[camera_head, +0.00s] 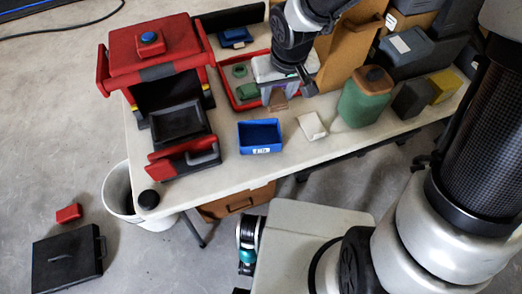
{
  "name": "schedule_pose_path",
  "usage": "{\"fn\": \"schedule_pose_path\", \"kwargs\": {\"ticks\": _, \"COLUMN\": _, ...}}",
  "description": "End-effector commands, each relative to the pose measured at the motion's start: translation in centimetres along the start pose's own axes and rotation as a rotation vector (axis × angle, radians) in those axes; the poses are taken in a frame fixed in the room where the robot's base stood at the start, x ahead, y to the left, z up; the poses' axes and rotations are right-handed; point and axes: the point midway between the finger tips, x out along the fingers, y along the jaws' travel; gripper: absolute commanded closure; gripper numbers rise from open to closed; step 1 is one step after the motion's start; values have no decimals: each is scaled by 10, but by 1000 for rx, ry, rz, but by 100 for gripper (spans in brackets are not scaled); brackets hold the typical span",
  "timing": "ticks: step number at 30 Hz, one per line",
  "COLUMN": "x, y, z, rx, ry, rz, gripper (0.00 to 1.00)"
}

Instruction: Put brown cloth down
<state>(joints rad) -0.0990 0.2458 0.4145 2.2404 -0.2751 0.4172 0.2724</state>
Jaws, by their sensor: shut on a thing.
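My gripper (279,93) hangs over the table (222,172) at the right side of a shallow red tray (228,84). It is shut on a small brown cloth (278,101), which shows just below the fingers. A whitish, partly hidden thing (264,69) lies behind the gripper. I cannot tell whether the cloth touches the tray or the table.
A blue bin (260,150) and a white block (312,127) stand in front. A green canister (364,101) stands right; a red and black machine (155,62) stands left. Green items (247,91) lie in the tray. Bare table lies along the front edge.

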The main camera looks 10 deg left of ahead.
Motion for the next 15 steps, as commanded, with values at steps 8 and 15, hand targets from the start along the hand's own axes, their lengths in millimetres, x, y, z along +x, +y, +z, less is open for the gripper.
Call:
{"fn": "schedule_pose_path", "kwargs": {"ticks": 8, "x": 20, "y": -44, "z": 7, "rx": -92, "ry": -1, "rz": -29, "gripper": 87}}
{"fn": "schedule_pose_path", "kwargs": {"ticks": 15, "x": 62, "y": -45, "z": 20, "rx": -95, "ry": -4, "rz": -30, "gripper": 87}}
